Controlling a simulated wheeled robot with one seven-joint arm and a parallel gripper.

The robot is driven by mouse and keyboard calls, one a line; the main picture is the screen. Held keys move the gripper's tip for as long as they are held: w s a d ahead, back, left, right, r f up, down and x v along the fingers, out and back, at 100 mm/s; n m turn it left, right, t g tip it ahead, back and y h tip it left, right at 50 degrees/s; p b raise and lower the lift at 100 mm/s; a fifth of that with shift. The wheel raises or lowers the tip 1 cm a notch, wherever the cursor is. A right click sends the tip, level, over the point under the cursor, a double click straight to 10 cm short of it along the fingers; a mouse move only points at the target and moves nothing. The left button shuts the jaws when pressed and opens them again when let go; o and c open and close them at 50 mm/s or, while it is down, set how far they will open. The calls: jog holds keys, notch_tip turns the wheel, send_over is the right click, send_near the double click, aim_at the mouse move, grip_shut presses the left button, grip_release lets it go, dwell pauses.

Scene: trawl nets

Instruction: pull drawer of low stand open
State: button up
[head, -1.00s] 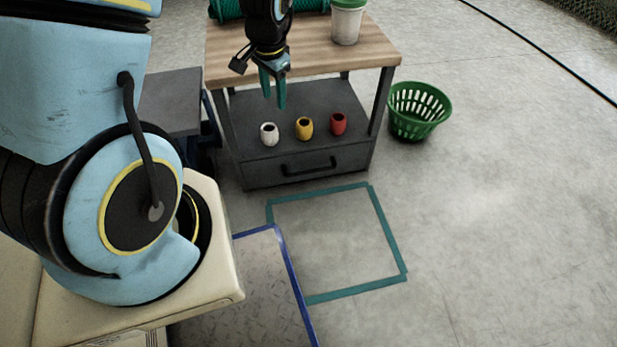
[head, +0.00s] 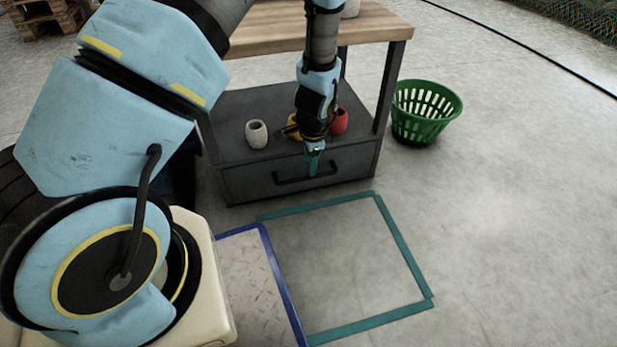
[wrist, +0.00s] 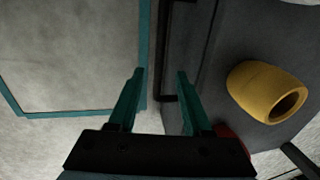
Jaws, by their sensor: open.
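The low stand has a dark grey drawer (head: 240,184) under its lower shelf, and the drawer front looks flush with the stand. A black bar handle (head: 290,180) runs across the drawer front. It also shows in the wrist view as a dark bar (wrist: 163,60). My gripper (head: 313,163) is in front of the drawer, near the handle, pointing down. In the wrist view the two teal fingers (wrist: 159,75) are apart with nothing held between them. The handle's end appears near the gap between the fingers. I cannot tell whether a finger touches it.
On the shelf stand a white cup (head: 256,134), a yellow cup (wrist: 265,92) and a red cup (head: 340,121), close to my gripper. A green basket (head: 425,112) stands to the right. A teal floor outline (head: 405,245) lies in front, with clear floor inside.

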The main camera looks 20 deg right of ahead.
aim_at(308, 176)
jog(key=f+b, duration=0.1)
jog(key=f, duration=0.2)
jog(key=w+f+b, duration=0.1)
jog(key=f, duration=0.2)
jog(key=shift+w+d, duration=0.1)
jog(key=shift+c, duration=0.2)
grip_shut()
dwell(1.1)
